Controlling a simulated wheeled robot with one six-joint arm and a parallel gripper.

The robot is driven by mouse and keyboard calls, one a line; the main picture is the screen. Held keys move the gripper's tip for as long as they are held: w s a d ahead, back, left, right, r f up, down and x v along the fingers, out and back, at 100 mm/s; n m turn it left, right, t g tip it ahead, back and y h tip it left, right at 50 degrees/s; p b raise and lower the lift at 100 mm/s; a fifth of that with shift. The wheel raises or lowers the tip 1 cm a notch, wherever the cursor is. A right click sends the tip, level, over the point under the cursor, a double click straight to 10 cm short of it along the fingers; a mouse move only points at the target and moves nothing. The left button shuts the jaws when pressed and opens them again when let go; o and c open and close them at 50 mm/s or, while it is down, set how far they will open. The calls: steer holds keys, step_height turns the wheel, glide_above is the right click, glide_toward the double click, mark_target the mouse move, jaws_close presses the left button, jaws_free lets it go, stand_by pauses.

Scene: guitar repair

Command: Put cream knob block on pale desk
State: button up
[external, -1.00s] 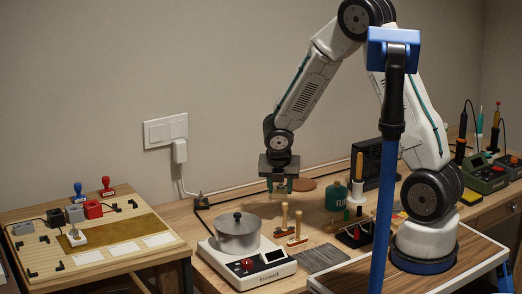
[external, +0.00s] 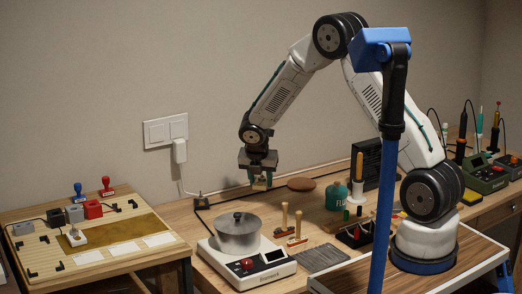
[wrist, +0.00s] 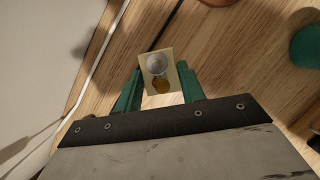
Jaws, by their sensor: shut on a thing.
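The cream knob block (wrist: 171,54) is between the green fingers of my gripper (wrist: 158,76) in the wrist view. A round silver knob and a gold disc show on its face. In the external view my gripper (external: 261,180) is shut on the small block (external: 259,186), above the back of the workbench and behind the pot. The pale desk (external: 35,222) stands at the left, with a brown mat and several white cards on its top.
A metal pot (external: 239,235) stands on a white scale (external: 250,262) at the workbench's front. A power cord (external: 184,180) runs down the wall. On the desk are a red stamp (external: 106,187), a blue stamp (external: 79,192), a red block (external: 93,209) and a pale block (external: 76,238).

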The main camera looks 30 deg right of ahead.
mark_target(255, 186)
steer(key=shift+w+a+f, duration=0.1)
steer(key=shift+w+f, duration=0.05)
steer(key=shift+w, duration=1.05)
steer(key=shift+w+f, duration=0.15)
steer(key=shift+w, duration=0.15)
steer(key=shift+s+f, duration=0.1)
steer(key=shift+f, duration=1.5)
steer(key=shift+f, duration=0.15)
steer(key=o, duration=1.1)
steer(key=shift+c, duration=0.2)
